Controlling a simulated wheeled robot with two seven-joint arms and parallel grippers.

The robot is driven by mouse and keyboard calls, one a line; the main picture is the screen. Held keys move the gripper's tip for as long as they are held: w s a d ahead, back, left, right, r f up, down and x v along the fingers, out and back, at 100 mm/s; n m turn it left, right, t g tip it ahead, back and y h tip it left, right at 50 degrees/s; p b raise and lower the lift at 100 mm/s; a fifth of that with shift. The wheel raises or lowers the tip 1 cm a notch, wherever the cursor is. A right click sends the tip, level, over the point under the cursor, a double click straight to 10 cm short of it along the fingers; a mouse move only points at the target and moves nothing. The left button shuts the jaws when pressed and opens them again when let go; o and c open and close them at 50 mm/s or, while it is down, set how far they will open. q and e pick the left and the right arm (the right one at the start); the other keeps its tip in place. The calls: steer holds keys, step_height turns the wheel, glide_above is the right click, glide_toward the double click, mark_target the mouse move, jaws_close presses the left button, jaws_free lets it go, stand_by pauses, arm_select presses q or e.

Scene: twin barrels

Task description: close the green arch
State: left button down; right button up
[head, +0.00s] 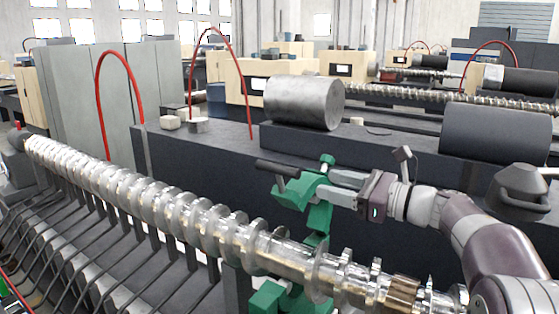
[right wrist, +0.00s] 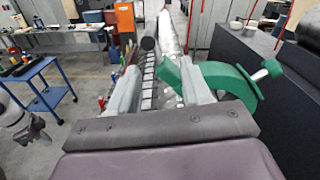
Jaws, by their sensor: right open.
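The green arch (head: 319,217) stands raised behind the long metal screw shaft (head: 180,205), with a dark bar handle (head: 277,168) sticking out to the left at its top. A green lower part (head: 280,298) sits under the shaft. My right gripper (head: 322,190) is at the arch's upper end, its fingers reaching in from the right. In the right wrist view the open fingers (right wrist: 163,68) have part of the green arch (right wrist: 235,80) and the dark handle (right wrist: 148,45) between or just beyond them; contact cannot be told.
A dark machine bed (head: 210,160) runs behind the shaft, carrying a grey metal cylinder (head: 303,103) and a dark cylinder (head: 495,133). Red hoses (head: 100,90) arch up at the left. In the right wrist view a blue cart (right wrist: 45,95) stands on the floor at left.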

steer(key=p, duration=0.5)
glide_toward(278, 170)
steer(key=x, duration=0.4)
steer(key=w+a+p, duration=0.2)
steer(key=w, duration=0.1)
steer(key=w+a+f+p, duration=0.1)
steer(key=w+a, duration=0.1)
steer(key=shift+s+r, duration=0.25)
steer(key=shift+s, duration=0.4)
steer(key=c, duration=0.4)
arm_select(q)
step_height(278, 170, up, 8)
steer(key=s, duration=0.1)
steer(key=shift+s+r, duration=0.2)
steer(key=shift+s, duration=0.1)
arm_select(e)
steer(key=shift+w+f, duration=0.1)
jaws_close()
